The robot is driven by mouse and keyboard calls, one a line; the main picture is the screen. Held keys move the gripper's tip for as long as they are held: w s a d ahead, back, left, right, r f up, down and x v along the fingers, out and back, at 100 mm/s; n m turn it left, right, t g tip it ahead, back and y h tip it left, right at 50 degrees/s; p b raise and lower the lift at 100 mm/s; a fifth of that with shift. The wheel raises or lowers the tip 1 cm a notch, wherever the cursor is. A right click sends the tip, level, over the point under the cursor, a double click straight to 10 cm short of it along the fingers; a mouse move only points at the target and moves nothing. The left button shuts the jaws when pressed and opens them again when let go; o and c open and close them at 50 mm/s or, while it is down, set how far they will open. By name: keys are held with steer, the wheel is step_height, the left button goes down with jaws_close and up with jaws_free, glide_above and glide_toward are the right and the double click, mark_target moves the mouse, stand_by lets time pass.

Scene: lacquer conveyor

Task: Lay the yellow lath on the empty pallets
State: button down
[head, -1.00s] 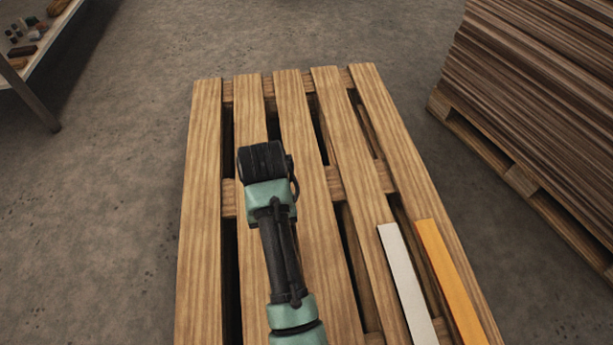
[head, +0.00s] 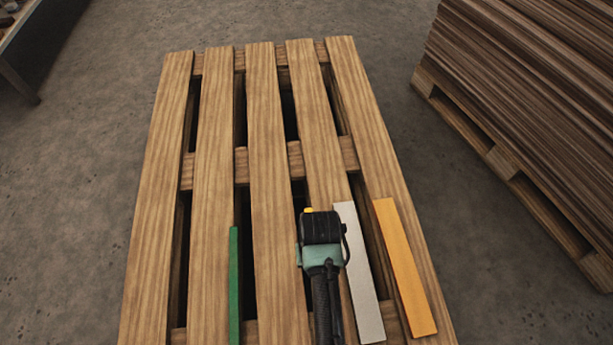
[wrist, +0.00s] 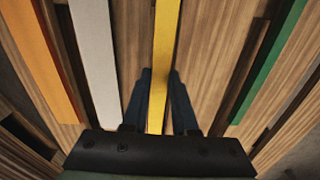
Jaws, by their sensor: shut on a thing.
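The yellow lath (wrist: 164,60) is between the two fingers of my gripper (wrist: 160,86) in the wrist view, with the gripper shut on it. In the head view only a small yellow end (head: 308,210) shows past my wrist; the rest is hidden. The lath is over the wooden pallet (head: 271,120), between a white lath and a green lath and roughly lengthwise with the boards. I cannot tell whether it touches the boards. My gripper's fingers are hidden beneath the wrist in the head view.
On the pallet lie a white lath (head: 360,270), an orange lath (head: 404,265) at its right and a green lath (head: 234,285) at the left. The pallet's far half is bare. A tall stack of brown boards (head: 530,100) stands right, a table (head: 22,85) far left.

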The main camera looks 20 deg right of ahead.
step_height(320, 180, down, 7)
steer(key=b, duration=0.3)
steer(key=shift+f, duration=0.15)
steer(key=c, duration=0.7)
jaws_free()
step_height(320, 180, up, 12)
steer(key=p, duration=0.6)
steer(key=shift+r, duration=0.2)
